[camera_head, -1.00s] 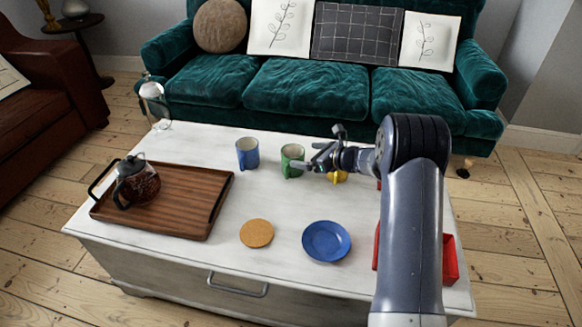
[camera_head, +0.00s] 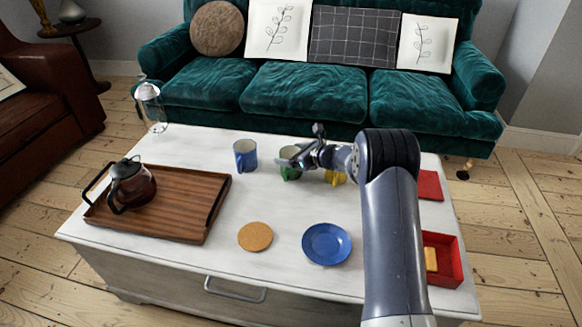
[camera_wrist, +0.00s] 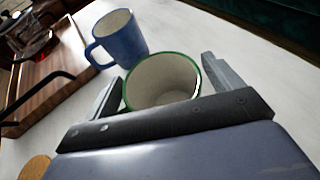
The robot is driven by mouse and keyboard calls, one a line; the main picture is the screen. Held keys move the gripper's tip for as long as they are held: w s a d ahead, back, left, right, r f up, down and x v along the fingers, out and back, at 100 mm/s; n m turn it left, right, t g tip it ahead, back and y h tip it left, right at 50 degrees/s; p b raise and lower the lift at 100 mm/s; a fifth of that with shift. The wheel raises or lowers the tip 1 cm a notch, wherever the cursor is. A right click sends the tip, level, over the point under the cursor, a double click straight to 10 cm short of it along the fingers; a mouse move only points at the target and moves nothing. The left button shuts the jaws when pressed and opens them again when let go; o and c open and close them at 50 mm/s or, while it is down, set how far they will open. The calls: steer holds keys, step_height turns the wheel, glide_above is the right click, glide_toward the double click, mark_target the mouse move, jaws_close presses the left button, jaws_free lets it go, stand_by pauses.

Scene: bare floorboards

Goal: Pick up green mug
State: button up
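The green mug (camera_head: 290,170) stands upright on the white table, partly hidden behind my gripper in the head view. In the wrist view the mug (camera_wrist: 163,80) shows its green rim and pale inside. My gripper (camera_head: 291,160) is at the mug. In the wrist view its fingers (camera_wrist: 157,80) are spread, one on the left side of the mug and one on the right. The right finger appears apart from the rim; whether the left one touches cannot be told. The mug's lower part is hidden in the wrist view.
A blue mug (camera_head: 245,156) stands close to the left, and a yellow object (camera_head: 336,178) is on the right, partly hidden. A blue plate (camera_head: 326,243), a cork coaster (camera_head: 255,236), a wooden tray (camera_head: 190,222) with a coffee pot (camera_head: 132,186), and a red box (camera_head: 443,283) are also on the table.

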steer(key=c, duration=1.4)
steer(key=shift+r, duration=0.1)
